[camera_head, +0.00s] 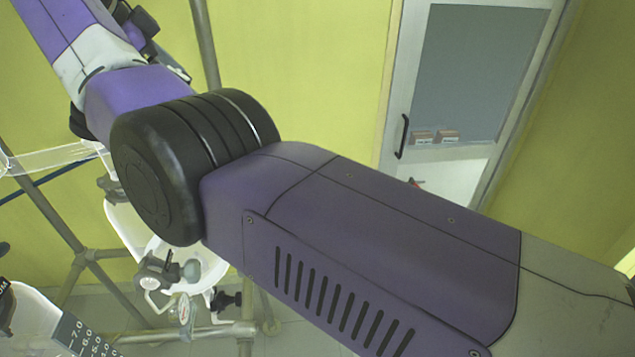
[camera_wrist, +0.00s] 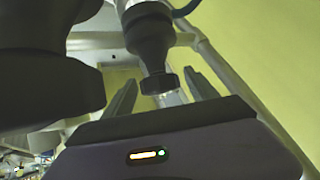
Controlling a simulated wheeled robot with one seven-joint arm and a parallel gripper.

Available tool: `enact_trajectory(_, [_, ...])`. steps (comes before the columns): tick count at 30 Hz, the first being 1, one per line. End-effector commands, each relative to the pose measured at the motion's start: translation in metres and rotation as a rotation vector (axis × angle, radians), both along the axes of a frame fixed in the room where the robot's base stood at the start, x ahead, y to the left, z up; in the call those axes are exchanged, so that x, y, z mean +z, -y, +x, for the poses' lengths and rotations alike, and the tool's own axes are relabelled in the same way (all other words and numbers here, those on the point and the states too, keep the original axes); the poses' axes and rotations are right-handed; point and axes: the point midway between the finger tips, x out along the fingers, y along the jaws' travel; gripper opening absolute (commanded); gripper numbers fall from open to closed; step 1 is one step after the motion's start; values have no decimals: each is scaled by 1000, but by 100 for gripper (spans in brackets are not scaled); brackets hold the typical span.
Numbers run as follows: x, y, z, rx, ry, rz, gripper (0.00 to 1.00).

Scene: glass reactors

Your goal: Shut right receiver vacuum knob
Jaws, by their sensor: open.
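In the wrist view a black knob-like valve part (camera_wrist: 151,42) with a wider dark collar (camera_wrist: 160,83) hangs between the two fingers of my gripper (camera_wrist: 160,78). The fingers stand apart on its left and right, with a visible gap on each side. The gripper is open and holds nothing. I cannot tell from this view whether the part is the right receiver vacuum knob. In the head view my arm crosses the picture, and the fingers cannot be made out at the top left.
Metal frame poles (camera_head: 206,45) stand close to the arm. A graduated vessel (camera_head: 35,320) is at the lower left. A door (camera_head: 470,75) is behind.

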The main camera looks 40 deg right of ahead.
Motion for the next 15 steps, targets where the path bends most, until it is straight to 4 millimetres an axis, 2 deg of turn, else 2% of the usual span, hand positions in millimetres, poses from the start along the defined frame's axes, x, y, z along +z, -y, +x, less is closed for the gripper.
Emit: enact_trajectory(15, [-1,1,0,197,94,-68,67])
